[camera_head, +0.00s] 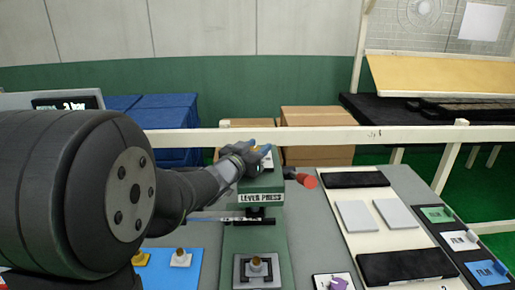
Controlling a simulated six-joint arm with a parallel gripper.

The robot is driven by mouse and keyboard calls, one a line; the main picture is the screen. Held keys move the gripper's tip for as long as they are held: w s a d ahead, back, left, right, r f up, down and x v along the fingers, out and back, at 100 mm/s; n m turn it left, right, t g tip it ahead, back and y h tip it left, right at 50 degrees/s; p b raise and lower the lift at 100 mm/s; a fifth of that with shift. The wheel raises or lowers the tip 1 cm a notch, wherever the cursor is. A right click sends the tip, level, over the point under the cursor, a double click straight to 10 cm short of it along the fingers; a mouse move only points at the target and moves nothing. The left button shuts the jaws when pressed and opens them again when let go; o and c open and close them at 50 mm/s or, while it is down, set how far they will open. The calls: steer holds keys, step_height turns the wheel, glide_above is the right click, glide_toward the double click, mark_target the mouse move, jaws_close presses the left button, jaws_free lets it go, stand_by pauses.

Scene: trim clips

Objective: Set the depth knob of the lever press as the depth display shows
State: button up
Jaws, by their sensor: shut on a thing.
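The green lever press (262,184) stands in the middle of the table with a "LEVER PRESS" label on its front. Its lever with a red end (306,181) sticks out to the right. My gripper (259,149) is at the top of the press, its blue fingertips shut on the depth knob there. The knob is mostly hidden by the fingers, so its setting cannot be read. A dark display (65,103) at the far left, likely the depth display, is partly covered by my arm. Its white characters are too small to read surely.
A fixture with a peg (256,264) sits at the base of the press. A blue plate (190,262) with pegs lies at left front. A cream board (350,198) with grey plates and black blocks is at right, beside coloured cards (461,240). A white rail (330,136) runs behind.

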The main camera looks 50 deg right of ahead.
steer(key=shift+t, duration=0.4)
steer(key=o, duration=1)
steer(key=shift+n, duration=0.3)
steer(key=v, duration=1.7)
steer(key=shift+a+r, duration=0.15)
steer(key=shift+a, duration=0.1)
